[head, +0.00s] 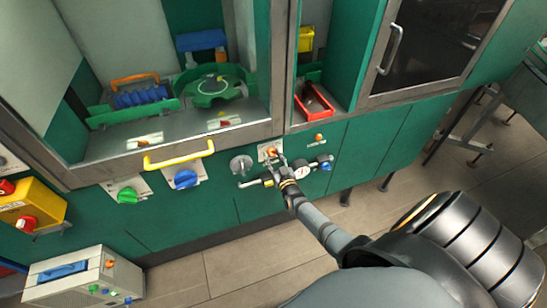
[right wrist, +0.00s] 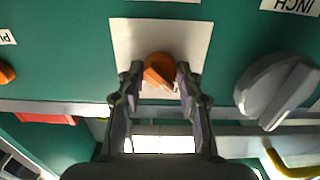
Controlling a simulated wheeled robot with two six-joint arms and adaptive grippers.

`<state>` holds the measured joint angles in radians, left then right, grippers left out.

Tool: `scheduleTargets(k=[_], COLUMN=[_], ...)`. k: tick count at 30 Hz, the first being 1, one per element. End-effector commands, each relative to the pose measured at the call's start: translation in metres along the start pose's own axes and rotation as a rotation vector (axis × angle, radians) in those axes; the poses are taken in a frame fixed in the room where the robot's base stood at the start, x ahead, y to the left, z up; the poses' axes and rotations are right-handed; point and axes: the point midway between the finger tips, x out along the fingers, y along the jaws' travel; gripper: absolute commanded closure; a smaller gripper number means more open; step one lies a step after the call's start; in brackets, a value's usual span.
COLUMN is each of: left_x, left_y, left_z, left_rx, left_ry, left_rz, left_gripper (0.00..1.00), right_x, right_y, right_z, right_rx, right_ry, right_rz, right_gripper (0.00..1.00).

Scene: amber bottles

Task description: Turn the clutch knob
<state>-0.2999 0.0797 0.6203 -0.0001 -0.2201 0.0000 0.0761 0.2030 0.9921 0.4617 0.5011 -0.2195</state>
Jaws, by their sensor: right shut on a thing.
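An orange knob (head: 271,152) sits on a white plate on the green front panel of the machine. In the right wrist view the orange knob (right wrist: 160,70) lies between my fingertips, its pointer tilted toward the lower right. My right gripper (head: 276,163) reaches it from below and is shut on it; the fingers (right wrist: 158,82) flank it on both sides. No readable label on the plate names it as the clutch knob. My left gripper is not in view.
A grey knob (head: 241,165) is just left of the gripper, and a second orange knob (head: 318,137) is to its right. A yellow handle (head: 179,154), blue knob (head: 185,179) and green knob (head: 127,195) are further left.

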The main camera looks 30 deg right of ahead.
Motion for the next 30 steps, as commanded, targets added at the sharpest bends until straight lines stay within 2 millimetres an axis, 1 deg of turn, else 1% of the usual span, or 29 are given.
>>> scheduleTargets(k=[1, 2, 6, 7, 14, 17, 20, 27, 30], left_x=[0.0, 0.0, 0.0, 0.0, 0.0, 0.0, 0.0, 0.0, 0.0], left_y=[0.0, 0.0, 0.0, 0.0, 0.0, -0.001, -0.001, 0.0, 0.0], left_z=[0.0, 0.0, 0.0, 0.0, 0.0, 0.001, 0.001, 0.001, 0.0], left_rx=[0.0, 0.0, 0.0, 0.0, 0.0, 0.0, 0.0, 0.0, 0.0], left_ry=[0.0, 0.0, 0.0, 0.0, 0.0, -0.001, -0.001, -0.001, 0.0], left_rz=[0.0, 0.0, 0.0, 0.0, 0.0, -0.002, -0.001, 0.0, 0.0], left_gripper=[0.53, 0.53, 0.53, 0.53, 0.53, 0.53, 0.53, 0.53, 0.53], right_x=[0.0, 0.0, 0.0, 0.0, 0.0, -0.005, -0.021, -0.08, -0.099], right_y=[0.0, 0.0, 0.0, 0.0, 0.0, 0.0, 0.0, 0.0, 0.0], right_z=[0.0, 0.0, 0.0, 0.0, 0.0, 0.001, 0.002, 0.002, 0.001], right_rx=[-0.001, -0.001, -0.001, -0.001, 0.0, -0.001, 0.0, 0.0, -0.001], right_ry=[0.0, 0.0, 0.0, 0.0, 0.0, -0.001, -0.002, -0.003, -0.002], right_rz=[0.0, 0.0, 0.0, 0.0, 0.0, 0.0, -0.001, -0.001, -0.001], right_gripper=[0.96, 0.61, 0.42, 0.41, 0.41, 0.41, 0.41, 0.41, 0.41])
